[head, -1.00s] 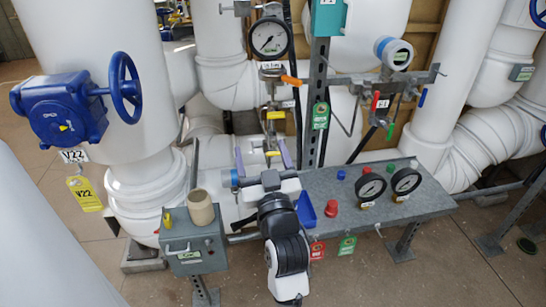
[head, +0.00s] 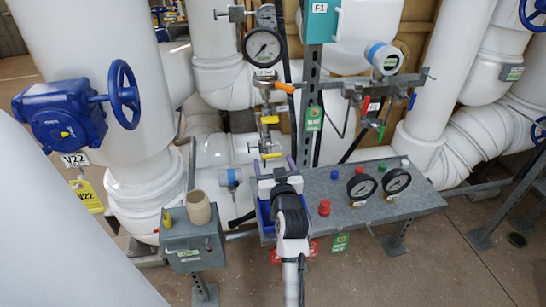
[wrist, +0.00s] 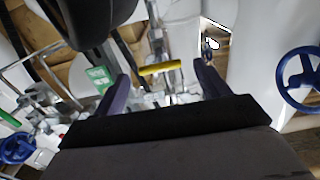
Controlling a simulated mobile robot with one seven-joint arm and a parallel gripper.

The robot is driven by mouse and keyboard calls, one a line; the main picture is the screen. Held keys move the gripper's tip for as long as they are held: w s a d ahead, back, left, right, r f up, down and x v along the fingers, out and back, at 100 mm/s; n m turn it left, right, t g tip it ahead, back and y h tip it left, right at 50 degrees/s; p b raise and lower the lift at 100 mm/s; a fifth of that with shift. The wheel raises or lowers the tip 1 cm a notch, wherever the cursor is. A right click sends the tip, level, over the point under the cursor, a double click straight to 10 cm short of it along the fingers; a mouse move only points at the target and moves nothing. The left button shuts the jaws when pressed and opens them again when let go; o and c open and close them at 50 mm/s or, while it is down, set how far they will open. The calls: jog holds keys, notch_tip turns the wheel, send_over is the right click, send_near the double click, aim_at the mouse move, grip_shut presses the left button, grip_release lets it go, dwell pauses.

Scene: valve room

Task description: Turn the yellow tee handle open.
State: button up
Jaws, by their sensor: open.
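In the wrist view a yellow tee handle (wrist: 160,68) lies crosswise ahead of my open gripper (wrist: 163,84), between the two fingertips in the picture. It appears apart from both fingers. I cannot tell its exact distance. The wrist body hides the lower part of the wrist view.
A grey bench (head: 345,200) carries a red button (head: 324,207) and two black gauges. A grey box (head: 192,241) with a beige cup (head: 199,207) stands left. An orange lever (head: 284,88) is above the gripper. A blue-wheeled valve (head: 62,110) and white pipes surround the area.

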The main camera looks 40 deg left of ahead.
jog(key=shift+w+a, duration=0.5)
jog(key=shift+a, duration=0.05)
jog(key=shift+c, duration=0.4)
jog(key=c, duration=0.9)
